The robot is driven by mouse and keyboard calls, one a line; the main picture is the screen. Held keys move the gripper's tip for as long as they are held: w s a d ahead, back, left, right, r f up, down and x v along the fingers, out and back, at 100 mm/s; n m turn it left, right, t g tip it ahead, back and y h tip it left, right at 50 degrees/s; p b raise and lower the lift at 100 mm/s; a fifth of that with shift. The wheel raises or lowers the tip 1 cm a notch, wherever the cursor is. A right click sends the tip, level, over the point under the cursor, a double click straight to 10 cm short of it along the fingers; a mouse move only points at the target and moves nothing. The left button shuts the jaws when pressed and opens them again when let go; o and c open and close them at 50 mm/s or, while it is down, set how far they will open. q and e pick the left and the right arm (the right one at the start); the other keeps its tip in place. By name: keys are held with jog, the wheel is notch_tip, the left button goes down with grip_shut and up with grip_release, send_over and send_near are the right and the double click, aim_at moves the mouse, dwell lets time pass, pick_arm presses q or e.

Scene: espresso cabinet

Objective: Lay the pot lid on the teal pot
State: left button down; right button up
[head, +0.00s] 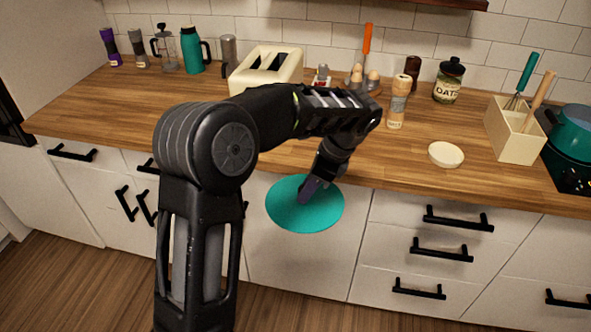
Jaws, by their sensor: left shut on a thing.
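My left gripper (311,189) is shut on the round teal pot lid (305,217). It holds the lid in the air in front of the white cabinet doors, below the counter's front edge in the picture. The lid's upper face is toward me, and the gripper hides its knob. The teal pot (574,134) stands on the black hob (566,170) at the right edge of the picture, partly cut off. The lid and the pot are well apart. My right gripper is not in view.
A cream utensil holder (514,143) stands just left of the pot. A small white dish (446,154) and a wooden mill (397,104) are on the wooden counter (430,180). A cream toaster (266,69) is behind my arm. The counter's front strip is mostly clear.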

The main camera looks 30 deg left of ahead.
aim_at(324, 223)
pick_arm(q)
jog(key=s+d+f+n+g+h, duration=0.1)
jog(key=d+f+n+h, duration=0.1)
jog(key=d+f+n, duration=0.3)
jog(key=s+d+f+n+g+h, duration=0.1)
jog(key=d+f+n+g+h, duration=0.1)
jog(key=d+f+n, duration=0.3)
notch_tip(324, 223, down, 8)
jog(key=n, duration=0.4)
jog(key=shift+d+f+n, duration=0.15)
jog(key=shift+d+n, duration=0.15)
jog(key=shift+d, duration=0.05)
jog(key=shift+s, duration=0.1)
